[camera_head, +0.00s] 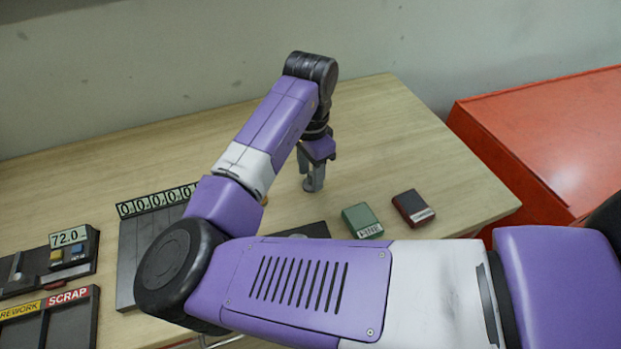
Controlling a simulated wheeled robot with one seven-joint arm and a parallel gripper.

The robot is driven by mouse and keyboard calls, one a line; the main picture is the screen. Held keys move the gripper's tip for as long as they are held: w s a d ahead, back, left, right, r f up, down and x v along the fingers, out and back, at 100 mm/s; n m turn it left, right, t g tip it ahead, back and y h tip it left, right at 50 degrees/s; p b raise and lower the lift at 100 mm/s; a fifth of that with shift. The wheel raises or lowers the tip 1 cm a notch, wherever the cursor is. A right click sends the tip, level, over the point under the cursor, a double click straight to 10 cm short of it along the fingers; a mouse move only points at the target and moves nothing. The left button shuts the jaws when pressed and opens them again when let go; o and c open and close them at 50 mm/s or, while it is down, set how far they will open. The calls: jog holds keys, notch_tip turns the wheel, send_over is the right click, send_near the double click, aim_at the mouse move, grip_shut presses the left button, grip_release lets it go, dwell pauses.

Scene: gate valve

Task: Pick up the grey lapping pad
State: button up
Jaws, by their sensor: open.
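My gripper (313,184) points down over the wooden table, behind my arm's elbow. It is open, and its fingertips are close to the tabletop, though the exact gap is hard to judge. I cannot make out a grey lapping pad; it may be hidden behind my arm or gripper. A green block-like pad (362,220) with a pale label lies to the right and nearer than the gripper. A dark red pad (413,207), also labelled, lies right of the green one. Both are apart from the gripper.
A dark flat plate (310,230) is partly hidden by my arm. Left are a dark board with number tiles (155,201), a gauge unit reading 72.0 (69,237) and REWORK/SCRAP trays (68,297). A red cabinet (550,130) stands right. The table's back right (400,125) is clear.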

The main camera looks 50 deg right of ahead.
aim_at(311, 173)
jog(key=shift+f, duration=0.45)
grip_shut()
jog(key=shift+r, duration=0.15)
notch_tip(311, 173, up, 20)
jog(key=b, duration=0.1)
dwell(0.4)
